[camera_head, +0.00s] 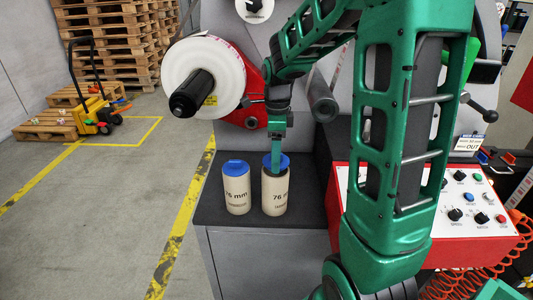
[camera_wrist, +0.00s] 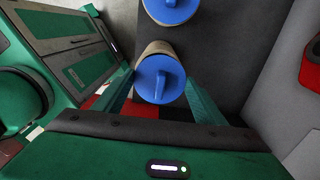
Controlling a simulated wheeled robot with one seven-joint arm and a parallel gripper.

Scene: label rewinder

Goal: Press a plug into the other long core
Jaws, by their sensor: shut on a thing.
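Two beige long cores marked "76 mm" stand upright side by side on the dark cabinet top. The left core (camera_head: 237,195) has a blue plug (camera_head: 236,167) in its top end. The right core (camera_head: 275,192) has a second blue plug (camera_head: 284,162) at its top end; I cannot tell how deep it sits. My gripper (camera_head: 276,160) points down over the right core and is shut on that plug's raised tab. In the wrist view this plug (camera_wrist: 159,80) lies between my fingertips, with the left core's plug (camera_wrist: 172,8) beyond it.
The cabinet top (camera_head: 215,215) is bare around the cores. Behind them is the rewinder with a white label roll (camera_head: 195,75) on a black shaft and a grey roller (camera_head: 322,98). A red-edged control panel (camera_head: 475,210) stands right. A pallet truck (camera_head: 95,110) stands far left.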

